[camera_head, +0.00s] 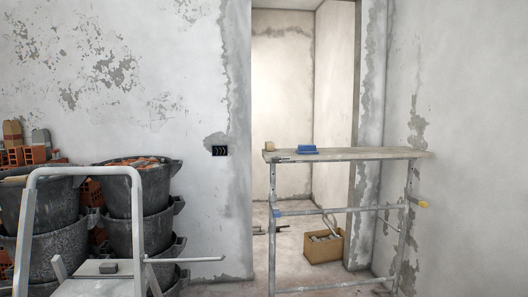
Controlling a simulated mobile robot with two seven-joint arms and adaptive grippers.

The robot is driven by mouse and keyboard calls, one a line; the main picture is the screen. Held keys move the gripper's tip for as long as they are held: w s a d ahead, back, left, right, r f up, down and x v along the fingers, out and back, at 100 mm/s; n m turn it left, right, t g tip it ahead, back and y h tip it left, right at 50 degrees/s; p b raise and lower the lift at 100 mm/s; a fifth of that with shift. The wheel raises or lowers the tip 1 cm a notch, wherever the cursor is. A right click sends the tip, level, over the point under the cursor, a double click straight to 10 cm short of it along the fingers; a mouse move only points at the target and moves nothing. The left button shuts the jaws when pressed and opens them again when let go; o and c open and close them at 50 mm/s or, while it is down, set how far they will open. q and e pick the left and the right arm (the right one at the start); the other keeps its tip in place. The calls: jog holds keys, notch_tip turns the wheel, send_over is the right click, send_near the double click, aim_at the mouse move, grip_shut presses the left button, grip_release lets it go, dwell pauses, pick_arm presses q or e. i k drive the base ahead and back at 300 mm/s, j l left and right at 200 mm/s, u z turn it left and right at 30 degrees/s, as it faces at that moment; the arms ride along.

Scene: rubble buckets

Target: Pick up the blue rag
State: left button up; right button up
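Two blue things show at the scaffold. Neither of my grippers is in view.
A white stepladder (90,171) stands at the front left, before stacked black buckets (150,198) of rubble. Bricks (34,155) are piled behind. A cardboard box (323,247) sits on the floor behind the scaffold. Floor between ladder and scaffold looks clear.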

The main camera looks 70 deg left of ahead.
aim_at(302, 150)
jog(key=u, duration=2)
jog(key=i+l+z, duration=0.1)
jog(key=i+z, duration=0.35)
jog(key=i, duration=1)
jog(key=i+l+u, duration=0.15)
jog(key=i+u, duration=0.25)
jog(key=i, duration=0.15)
jog(key=i+l+u, duration=0.4)
jog(key=i, duration=0.15)
jog(key=i+l+u, duration=0.4)
jog(key=i, duration=0.15)
